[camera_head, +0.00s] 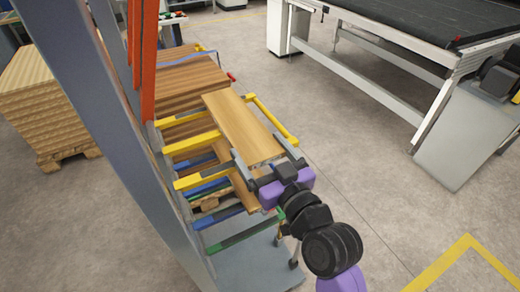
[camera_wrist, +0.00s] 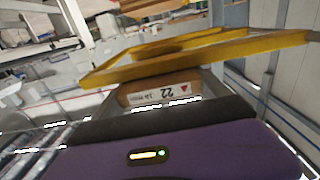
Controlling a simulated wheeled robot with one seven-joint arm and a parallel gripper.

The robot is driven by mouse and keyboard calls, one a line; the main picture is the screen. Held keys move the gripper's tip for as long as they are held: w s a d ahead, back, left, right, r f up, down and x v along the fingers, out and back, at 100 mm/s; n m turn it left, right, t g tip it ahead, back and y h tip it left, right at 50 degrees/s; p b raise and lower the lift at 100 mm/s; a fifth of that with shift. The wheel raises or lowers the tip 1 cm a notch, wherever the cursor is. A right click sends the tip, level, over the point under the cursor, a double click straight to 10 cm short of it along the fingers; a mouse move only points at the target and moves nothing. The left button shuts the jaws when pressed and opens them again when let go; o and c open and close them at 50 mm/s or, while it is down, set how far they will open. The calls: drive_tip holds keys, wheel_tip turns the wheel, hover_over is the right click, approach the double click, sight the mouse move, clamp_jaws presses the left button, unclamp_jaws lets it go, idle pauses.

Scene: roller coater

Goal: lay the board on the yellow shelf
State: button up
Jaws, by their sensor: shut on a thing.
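A light wooden board (camera_head: 240,128) lies roughly flat and reaches from my gripper away over the yellow shelf. My gripper (camera_head: 266,156) is shut on the board's near end. In the wrist view the board's end (camera_wrist: 165,90) shows an upside-down label reading 22. The yellow shelf is a set of yellow bars; one bar (camera_head: 272,120) runs along the board's right side and others (camera_head: 195,178) show to its left. The yellow bars (camera_wrist: 150,68) also cross the wrist view just beside the board. I cannot tell whether the board touches them.
A grey upright post (camera_head: 108,130) with orange parts stands left of the shelf. Blue and green shelf bars (camera_head: 240,236) lie lower down. A wood stack (camera_head: 40,105) on a pallet is at left. A large machine table (camera_head: 400,40) stands at right. The floor between is clear.

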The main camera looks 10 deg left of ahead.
drive_tip(key=shift+r, duration=0.1)
drive_tip(key=shift+f, duration=0.2)
drive_tip(key=o, duration=1.6)
drive_tip(key=shift+r, duration=0.15)
drive_tip(key=b+v, duration=0.2)
drive_tip(key=v, duration=1)
